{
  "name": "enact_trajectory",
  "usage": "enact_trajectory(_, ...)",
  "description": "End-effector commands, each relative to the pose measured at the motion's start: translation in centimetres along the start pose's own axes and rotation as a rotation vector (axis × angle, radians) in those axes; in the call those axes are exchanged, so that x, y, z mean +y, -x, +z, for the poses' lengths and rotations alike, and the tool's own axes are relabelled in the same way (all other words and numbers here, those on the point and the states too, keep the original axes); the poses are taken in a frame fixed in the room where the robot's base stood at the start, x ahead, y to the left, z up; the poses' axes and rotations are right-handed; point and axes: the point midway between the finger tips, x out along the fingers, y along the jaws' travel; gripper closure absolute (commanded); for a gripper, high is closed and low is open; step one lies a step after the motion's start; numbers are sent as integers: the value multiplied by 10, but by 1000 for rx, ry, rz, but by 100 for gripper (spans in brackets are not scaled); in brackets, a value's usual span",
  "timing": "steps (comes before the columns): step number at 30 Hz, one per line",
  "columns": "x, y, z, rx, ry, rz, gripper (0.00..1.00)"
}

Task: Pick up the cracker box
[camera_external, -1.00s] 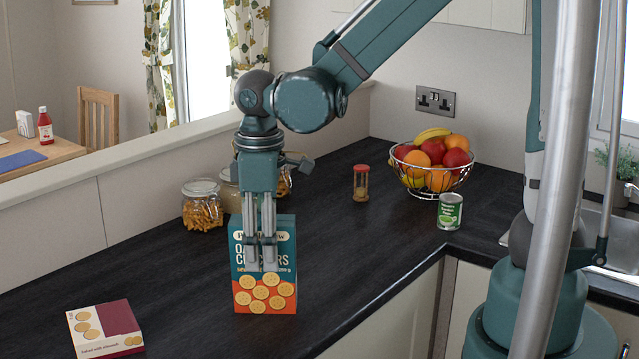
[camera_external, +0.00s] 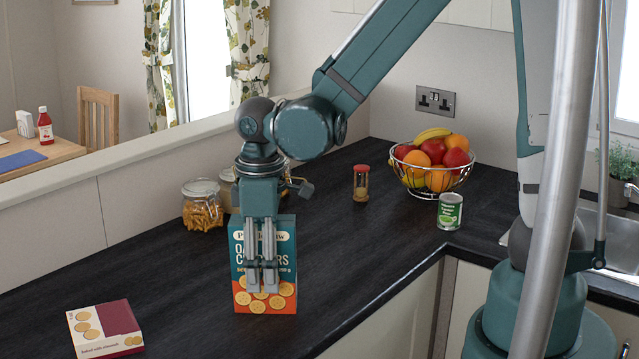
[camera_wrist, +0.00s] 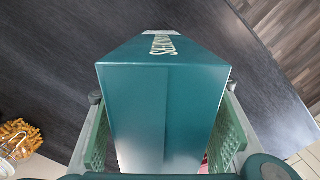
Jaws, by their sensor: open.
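The cracker box (camera_external: 284,250) is teal with an orange lower part and pictures of round crackers. It stands upright on the dark worktop near its front edge. My gripper (camera_external: 262,288) points down, and its fingers overlap the box's front in the external view. In the wrist view, the top of the cracker box (camera_wrist: 165,110) lies between the two finger pads of my gripper (camera_wrist: 165,150), one on each side. The gripper is open around the box. I cannot tell whether either pad touches it.
A small cream and maroon box (camera_external: 104,328) lies at the front left of the worktop (camera_external: 330,255). Glass jars (camera_external: 203,205) stand behind the cracker box.

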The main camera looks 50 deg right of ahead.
Motion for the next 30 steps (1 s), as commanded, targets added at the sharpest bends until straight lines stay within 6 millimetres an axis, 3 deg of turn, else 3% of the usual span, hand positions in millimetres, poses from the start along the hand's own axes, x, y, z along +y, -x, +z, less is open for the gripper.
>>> enact_trajectory(19,0,-3,0,0,0,0,49)
enact_trajectory(27,0,-3,0,0,0,0,82)
enact_trajectory(30,0,-3,0,0,0,0,82)
